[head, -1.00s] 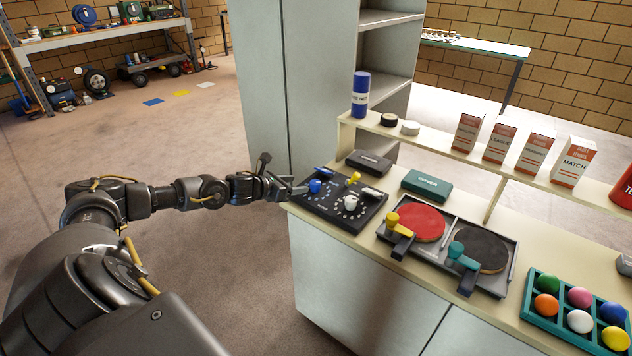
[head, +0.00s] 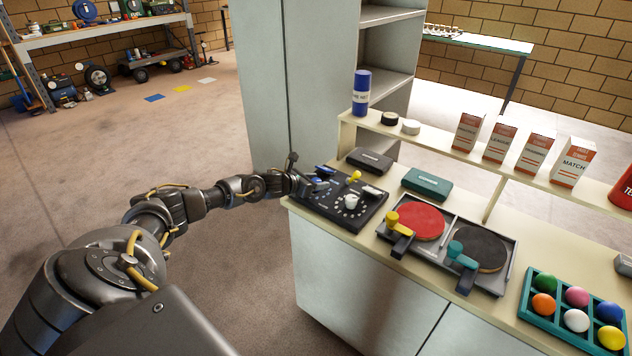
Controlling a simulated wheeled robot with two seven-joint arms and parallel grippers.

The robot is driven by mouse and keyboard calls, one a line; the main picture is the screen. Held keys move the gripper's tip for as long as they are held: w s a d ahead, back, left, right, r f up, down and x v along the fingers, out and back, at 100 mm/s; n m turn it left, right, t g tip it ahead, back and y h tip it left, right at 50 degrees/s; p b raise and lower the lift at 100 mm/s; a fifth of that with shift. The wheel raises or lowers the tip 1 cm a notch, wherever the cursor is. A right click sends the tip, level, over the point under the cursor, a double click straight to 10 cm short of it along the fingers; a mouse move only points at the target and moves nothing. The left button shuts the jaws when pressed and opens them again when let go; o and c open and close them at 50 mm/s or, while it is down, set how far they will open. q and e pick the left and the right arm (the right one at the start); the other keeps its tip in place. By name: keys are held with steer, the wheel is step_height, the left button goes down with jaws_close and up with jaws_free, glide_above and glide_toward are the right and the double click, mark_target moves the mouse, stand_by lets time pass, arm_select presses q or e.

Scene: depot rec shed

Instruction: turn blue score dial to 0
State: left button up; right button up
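The black scoreboard (head: 363,208) lies at the left end of the counter and carries the dials and rings of small white marks. The blue score dial (head: 322,184) is at its left side, largely hidden by my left gripper. A yellow knob (head: 354,177) and a white dial (head: 351,201) are farther right on the board. My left gripper (head: 315,186) reaches in from the left, with its fingertips at the blue dial. I cannot tell whether the fingers are closed on it. The dial's pointer and setting are too small to read. My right gripper is out of view.
A blue bar (head: 325,170) lies at the board's back edge. A black case (head: 370,161) and a green case (head: 427,184) stand behind. A tray with red (head: 421,222) and black (head: 480,250) paddles lies to the right. The floor left of the counter is clear.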

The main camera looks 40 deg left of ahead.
arm_select(q)
steer(key=c, duration=0.8)
steer(key=shift+n+y, duration=0.3)
steer(key=shift+y, duration=0.1)
steer(key=n+y+p, duration=0.1)
steer(key=n+y, duration=0.1)
steer(key=shift+d+y, duration=0.15)
steer(key=shift+y, duration=0.25)
steer(key=n+y, duration=0.3)
steer(key=shift+g, duration=0.4)
steer(key=n+g+y, duration=0.1)
steer(key=n+y, duration=0.1)
steer(key=shift+n+y, duration=0.3)
steer(key=shift+y, duration=0.1)
steer(key=shift+n+g+y+p, duration=0.45)
steer(key=shift+n+g+y, duration=0.65)
steer(key=shift+n+y, duration=0.3)
